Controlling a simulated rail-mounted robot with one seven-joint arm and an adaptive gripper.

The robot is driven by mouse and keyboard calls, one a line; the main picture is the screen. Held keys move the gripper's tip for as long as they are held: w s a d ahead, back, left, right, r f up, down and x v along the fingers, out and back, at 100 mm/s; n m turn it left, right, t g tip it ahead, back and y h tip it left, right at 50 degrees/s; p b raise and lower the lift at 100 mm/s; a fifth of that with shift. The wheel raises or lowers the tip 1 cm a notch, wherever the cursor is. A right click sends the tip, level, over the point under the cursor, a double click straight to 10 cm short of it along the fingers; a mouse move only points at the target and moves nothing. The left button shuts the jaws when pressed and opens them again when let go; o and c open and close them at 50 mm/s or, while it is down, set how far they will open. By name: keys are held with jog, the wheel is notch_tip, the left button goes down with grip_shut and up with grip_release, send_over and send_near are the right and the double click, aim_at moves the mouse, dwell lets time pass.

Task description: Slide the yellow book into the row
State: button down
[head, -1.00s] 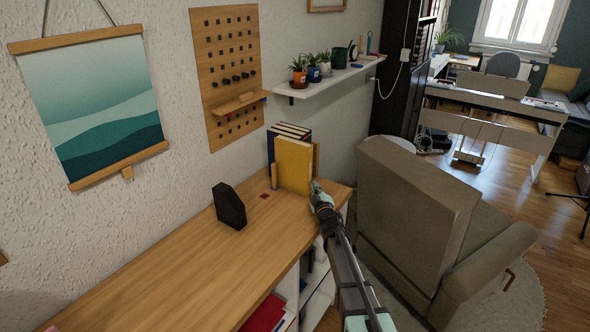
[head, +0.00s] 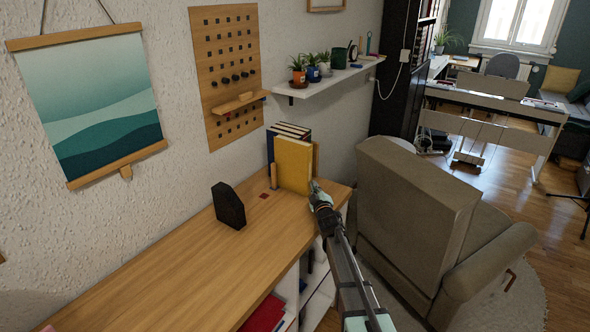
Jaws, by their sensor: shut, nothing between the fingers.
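The yellow book (head: 293,166) stands upright at the far end of the wooden cabinet top, at the front of a short row. Dark blue books (head: 289,131) stand behind it and show above its top edge and at its left. A wooden upright (head: 274,176) stands at the row's left side, and another wooden piece (head: 316,158) shows at its right. My gripper (head: 315,187) is shut and empty, by the lower right edge of the yellow book. I cannot tell whether its tip touches the book.
A black angular block (head: 229,206) stands on the cabinet top (head: 180,261), left of the row. A small dark red square (head: 264,196) lies near the row. A beige armchair (head: 415,210) is close on the right. A wall shelf (head: 330,78) with potted plants hangs above.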

jog(key=shift+s+d, duration=0.15)
jog(key=shift+s, duration=0.05)
dwell(0.7)
jog(key=shift+w+a+b, duration=0.25)
jog(key=shift+b, duration=0.25)
jog(key=shift+r, duration=0.1)
jog(key=shift+s+d+p, duration=0.65)
jog(key=shift+s+d, duration=0.05)
jog(key=shift+d, duration=0.2)
jog(key=shift+s+d+p, duration=0.5)
jog(key=shift+s+d, duration=0.3)
jog(key=shift+d, duration=0.25)
